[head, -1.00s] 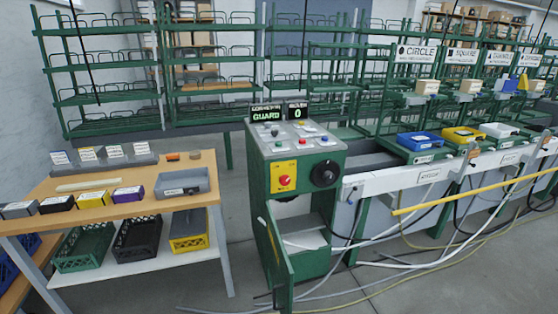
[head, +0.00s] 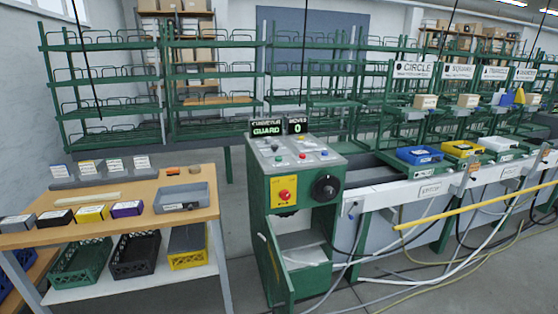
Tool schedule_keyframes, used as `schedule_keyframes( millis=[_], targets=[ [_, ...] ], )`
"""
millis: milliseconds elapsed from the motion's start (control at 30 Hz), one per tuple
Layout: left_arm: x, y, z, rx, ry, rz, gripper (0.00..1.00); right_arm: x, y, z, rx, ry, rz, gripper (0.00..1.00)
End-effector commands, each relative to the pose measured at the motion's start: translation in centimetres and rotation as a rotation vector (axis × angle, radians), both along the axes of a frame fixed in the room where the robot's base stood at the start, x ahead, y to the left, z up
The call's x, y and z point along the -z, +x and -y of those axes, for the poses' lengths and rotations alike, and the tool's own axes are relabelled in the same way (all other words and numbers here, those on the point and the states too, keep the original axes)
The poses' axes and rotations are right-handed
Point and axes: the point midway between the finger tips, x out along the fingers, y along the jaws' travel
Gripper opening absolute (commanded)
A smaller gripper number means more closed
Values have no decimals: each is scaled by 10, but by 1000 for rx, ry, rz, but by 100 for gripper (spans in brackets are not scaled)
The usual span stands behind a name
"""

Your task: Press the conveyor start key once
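The green control cabinet (head: 321,222) stands in the middle of the head view. Its sloped grey top panel (head: 297,147) carries several small coloured keys and knobs, among them a green key (head: 278,159), a red key (head: 299,142) and a blue key (head: 324,153). Which one is the conveyor start key is too small to read. A display (head: 267,130) above the panel reads GUARD, and a second display (head: 297,126) reads MOVES 0. The front has a red button on a yellow plate (head: 284,191) and a black dial (head: 326,188). Neither gripper is in view.
A wooden bench (head: 143,218) with labelled boxes and a grey tray (head: 182,198) stands at left, crates below. The cabinet's lower green door (head: 273,262) hangs open. A conveyor with coloured trays (head: 420,155) runs right.

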Motion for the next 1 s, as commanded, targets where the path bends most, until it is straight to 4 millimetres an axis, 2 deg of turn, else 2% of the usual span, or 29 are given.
schedule_keyframes(
  millis=[233,267,300,367,400,1000],
  targets=[
    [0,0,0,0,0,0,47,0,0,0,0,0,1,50],
    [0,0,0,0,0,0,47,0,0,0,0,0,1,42],
    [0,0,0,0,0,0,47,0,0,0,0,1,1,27],
    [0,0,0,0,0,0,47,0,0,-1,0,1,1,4],
    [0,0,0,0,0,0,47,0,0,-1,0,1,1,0],
    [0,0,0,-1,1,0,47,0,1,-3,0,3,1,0]
  ],
)
